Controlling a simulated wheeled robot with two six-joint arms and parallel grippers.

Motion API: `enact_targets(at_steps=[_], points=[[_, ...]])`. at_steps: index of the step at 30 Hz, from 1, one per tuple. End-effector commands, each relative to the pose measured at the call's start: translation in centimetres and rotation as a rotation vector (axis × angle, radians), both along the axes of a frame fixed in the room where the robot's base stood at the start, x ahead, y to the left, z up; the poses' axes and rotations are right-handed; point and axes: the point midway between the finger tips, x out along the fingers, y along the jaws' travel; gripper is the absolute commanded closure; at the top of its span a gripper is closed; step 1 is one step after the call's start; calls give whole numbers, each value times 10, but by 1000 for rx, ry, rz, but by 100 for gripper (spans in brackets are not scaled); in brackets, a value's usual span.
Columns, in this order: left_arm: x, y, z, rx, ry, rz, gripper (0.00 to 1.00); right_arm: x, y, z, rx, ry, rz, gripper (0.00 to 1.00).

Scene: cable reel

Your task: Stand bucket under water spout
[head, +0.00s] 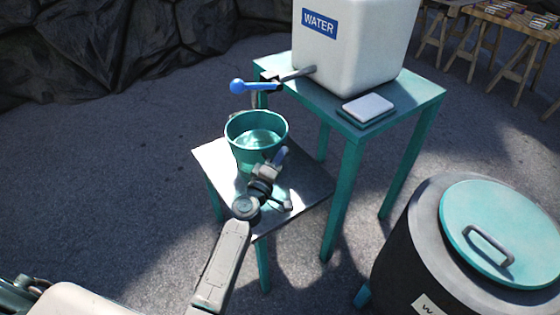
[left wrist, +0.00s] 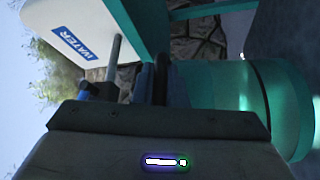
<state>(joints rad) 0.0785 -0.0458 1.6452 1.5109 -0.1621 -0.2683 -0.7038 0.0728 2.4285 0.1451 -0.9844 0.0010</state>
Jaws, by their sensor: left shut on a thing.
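The teal bucket (head: 240,148) stands upright on a low grey-topped stand, with a pale, watery surface inside. In the left wrist view the bucket (left wrist: 270,100) fills the right side. My left gripper (head: 276,162) is at the bucket's near right side and is shut on it; the exact grip point is hard to see. The water spout (head: 292,75), with a blue-knobbed lever (head: 238,86), reaches out from the white water tank (head: 350,45). Its outlet appears just behind and above the bucket's far rim; I cannot tell if it is directly overhead. My right gripper is not in view.
The low stand (head: 312,190) has bare space right of the bucket. A taller teal table (head: 420,92) bears the tank and a small white-topped block (head: 368,108). A dark drum with a teal lid (head: 500,225) stands at lower right. Rocks (head: 100,45) line the back left.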

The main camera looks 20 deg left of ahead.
Motion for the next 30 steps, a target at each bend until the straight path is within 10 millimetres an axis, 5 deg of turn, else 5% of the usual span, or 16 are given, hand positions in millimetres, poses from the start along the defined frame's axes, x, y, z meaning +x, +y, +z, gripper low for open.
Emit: enact_targets(at_steps=[7,8,11,22,30], points=[[0,0,-1,-1,1,0,100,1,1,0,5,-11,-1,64],[0,0,-2,-3,2,0,86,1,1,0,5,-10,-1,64],[0,0,-2,-2,2,0,67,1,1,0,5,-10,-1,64],[-5,1,-3,-1,1,0,66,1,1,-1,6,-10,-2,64],[-52,8,-13,1,3,0,66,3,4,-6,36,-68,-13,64]])
